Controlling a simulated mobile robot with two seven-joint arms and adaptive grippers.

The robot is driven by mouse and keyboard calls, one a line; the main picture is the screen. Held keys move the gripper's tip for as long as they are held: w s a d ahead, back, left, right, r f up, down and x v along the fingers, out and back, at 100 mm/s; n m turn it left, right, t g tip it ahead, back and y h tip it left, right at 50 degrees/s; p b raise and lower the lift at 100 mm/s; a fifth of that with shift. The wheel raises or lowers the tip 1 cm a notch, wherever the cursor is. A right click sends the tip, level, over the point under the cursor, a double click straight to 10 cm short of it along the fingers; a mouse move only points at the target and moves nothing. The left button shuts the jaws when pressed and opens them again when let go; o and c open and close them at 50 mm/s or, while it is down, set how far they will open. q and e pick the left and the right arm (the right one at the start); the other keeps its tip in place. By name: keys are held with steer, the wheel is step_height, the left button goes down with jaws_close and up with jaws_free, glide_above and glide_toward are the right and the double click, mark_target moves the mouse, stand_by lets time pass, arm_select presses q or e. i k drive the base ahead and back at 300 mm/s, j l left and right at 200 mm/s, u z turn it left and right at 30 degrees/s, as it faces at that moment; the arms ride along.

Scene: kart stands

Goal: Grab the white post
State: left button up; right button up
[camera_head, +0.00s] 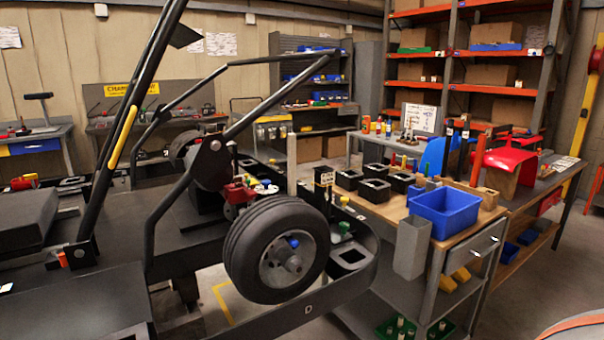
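A slim pale, whitish-grey post (292,165) stands upright behind the kart's front wheel (277,250), just left of the workbench. It is the thing that best fits the white post, though I cannot be sure. Its lower end is hidden behind the wheel and nearby parts. A black upright piece with white marks (324,178) stands just right of it. Neither of my grippers shows in the head view.
The kart frame with black tubes (160,130) fills the left.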

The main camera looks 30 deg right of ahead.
mark_target(292, 138)
steer(key=l+u, duration=0.2)
steer(key=l, duration=1.8)
steer(key=k, duration=0.05)
